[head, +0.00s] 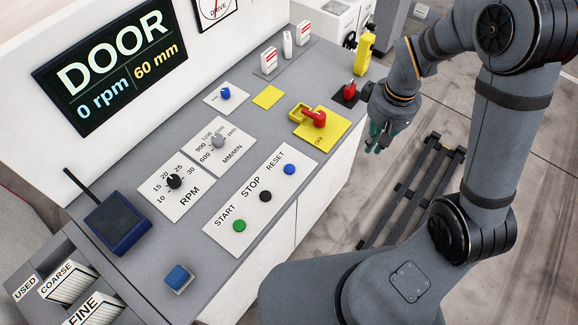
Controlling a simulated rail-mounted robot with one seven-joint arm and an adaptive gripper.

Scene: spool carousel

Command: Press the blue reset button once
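The blue reset button (289,169) is a small round button on a white panel (222,231), under the word RESET. On the same panel sit a black stop button (265,196) and a green start button (239,226). My gripper (373,145) hangs beyond the right edge of the console, to the upper right of the blue button and apart from it. Its fingers are small and partly dark, so I cannot tell whether they are open or shut. Nothing covers the blue button.
A red handle (313,117) on a yellow plate and a red switch (349,90) stand up near the console's right edge. Speed knobs (174,181), a blue knob (225,92) and a dark blue box (117,224) are also on the console. A blue block (178,278) lies at the front.

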